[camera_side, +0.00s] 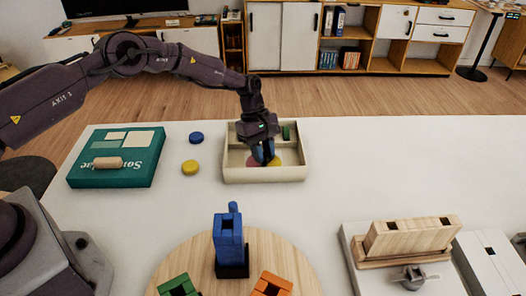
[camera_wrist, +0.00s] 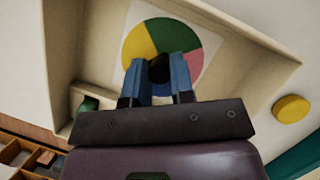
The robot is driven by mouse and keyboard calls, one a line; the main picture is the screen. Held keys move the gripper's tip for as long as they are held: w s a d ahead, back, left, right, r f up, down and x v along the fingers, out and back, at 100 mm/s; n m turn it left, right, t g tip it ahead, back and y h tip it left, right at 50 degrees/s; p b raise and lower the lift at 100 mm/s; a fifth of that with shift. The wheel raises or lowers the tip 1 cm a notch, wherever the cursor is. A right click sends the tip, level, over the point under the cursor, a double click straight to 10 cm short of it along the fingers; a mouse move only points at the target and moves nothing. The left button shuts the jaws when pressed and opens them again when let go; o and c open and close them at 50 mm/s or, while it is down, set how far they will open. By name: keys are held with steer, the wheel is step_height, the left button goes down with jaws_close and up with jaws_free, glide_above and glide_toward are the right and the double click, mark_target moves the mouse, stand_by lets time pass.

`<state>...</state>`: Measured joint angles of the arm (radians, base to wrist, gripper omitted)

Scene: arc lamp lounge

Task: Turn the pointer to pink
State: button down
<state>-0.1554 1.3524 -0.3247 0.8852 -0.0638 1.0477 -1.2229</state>
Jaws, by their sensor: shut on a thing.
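A wheel (camera_wrist: 148,40) with yellow, green, blue and pink sectors lies on a white card (camera_wrist: 128,32) inside a cream tray (camera_wrist: 62,60). In the side view the tray (camera_side: 265,174) stands beyond the wooden disc, and only yellowish and pink parts of the wheel show. My gripper (camera_wrist: 160,72) has blue fingers and reaches down over the wheel's middle. It is shut on the dark pointer (camera_wrist: 160,71), which is mostly hidden between the fingers. I cannot tell which sector the pointer aims at. In the side view my gripper (camera_side: 263,153) hides the pointer.
A green piece (camera_side: 286,132) stands in the tray's back right part. A blue disc (camera_side: 196,138) and a yellow disc (camera_side: 190,168) lie left of the tray, near a teal box (camera_side: 140,145). A blue block tower (camera_side: 229,240) stands in front. Clear table lies right of the tray.

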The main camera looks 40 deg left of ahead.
steer(key=m+g, duration=0.1)
steer(key=m, duration=0.2)
steer(key=shift+m+y, duration=0.4)
steer(key=shift+w+m+g+y, duration=0.1)
steer(key=shift+m+g+y, duration=0.4)
steer(key=shift+m, duration=1.2)
steer(key=c, duration=1)
jaws_free()
step_height(320, 180, up, 4)
steer(key=shift+f, duration=0.25)
steer(key=s+r, duration=0.3)
steer(key=s, duration=0.1)
steer(key=s+a+r, duration=0.1)
steer(key=s+r, duration=0.2)
steer(key=s, duration=0.2)
steer(key=s+r, duration=0.3)
steer(key=s, duration=0.2)
steer(key=shift+a+r, duration=0.2)
steer(key=shift+r, duration=0.05)
